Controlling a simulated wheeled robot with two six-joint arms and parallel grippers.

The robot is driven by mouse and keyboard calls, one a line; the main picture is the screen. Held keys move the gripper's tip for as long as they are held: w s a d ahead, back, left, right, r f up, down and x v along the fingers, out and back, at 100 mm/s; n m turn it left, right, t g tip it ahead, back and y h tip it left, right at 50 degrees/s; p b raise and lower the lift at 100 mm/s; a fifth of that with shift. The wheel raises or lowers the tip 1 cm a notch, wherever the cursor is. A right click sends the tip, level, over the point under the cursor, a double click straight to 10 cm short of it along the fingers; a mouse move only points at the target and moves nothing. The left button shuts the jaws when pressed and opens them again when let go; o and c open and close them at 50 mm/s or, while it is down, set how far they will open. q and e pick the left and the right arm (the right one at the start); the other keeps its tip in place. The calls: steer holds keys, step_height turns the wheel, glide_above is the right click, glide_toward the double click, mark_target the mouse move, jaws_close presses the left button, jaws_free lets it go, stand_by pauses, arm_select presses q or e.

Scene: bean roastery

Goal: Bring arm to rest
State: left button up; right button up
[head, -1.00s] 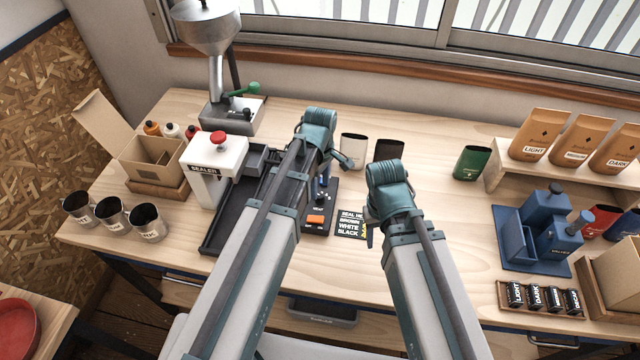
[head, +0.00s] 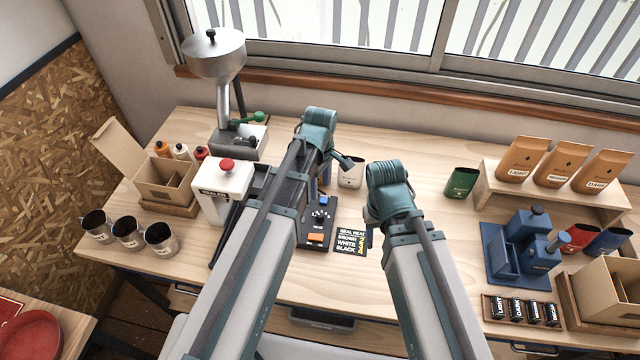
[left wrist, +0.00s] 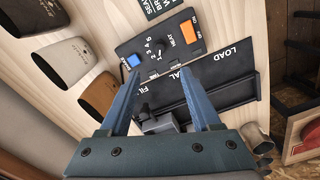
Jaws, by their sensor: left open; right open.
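My left gripper (head: 326,176) hangs in front of its wrist above the heat control box (head: 317,228), partly hidden by the arm. In the left wrist view its two blue fingers (left wrist: 158,74) are spread with nothing between them. Beyond the tips are the control box (left wrist: 160,48), with knob, blue button and orange switch, and the dark tray (left wrist: 222,88) marked LOAD. My right gripper (head: 370,236) points down below its wrist, right of the colour card (head: 350,240); its fingers are mostly hidden. No held object shows there.
The sealer (head: 222,190), several metal cups (head: 128,232) and the hopper machine (head: 215,55) stand left. A green pouch (head: 461,183), shelf (head: 550,190) and blue machine (head: 520,245) are right. Bare tabletop (head: 440,220) lies between.

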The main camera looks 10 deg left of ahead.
arm_select(q)
steer(key=s+d+f+m+b, duration=0.2)
steer(key=s+f+m+b, duration=0.1)
steer(key=s+m, duration=0.4)
steer(key=s+d+f+m+y+b, duration=0.1)
steer(key=s+d+f+m+b, duration=0.2)
steer(key=s+m, duration=0.4)
steer(key=f+m+b, duration=0.1)
steer(key=m, duration=0.2)
steer(key=shift+d+m, duration=0.25)
steer(key=shift+m, duration=0.05)
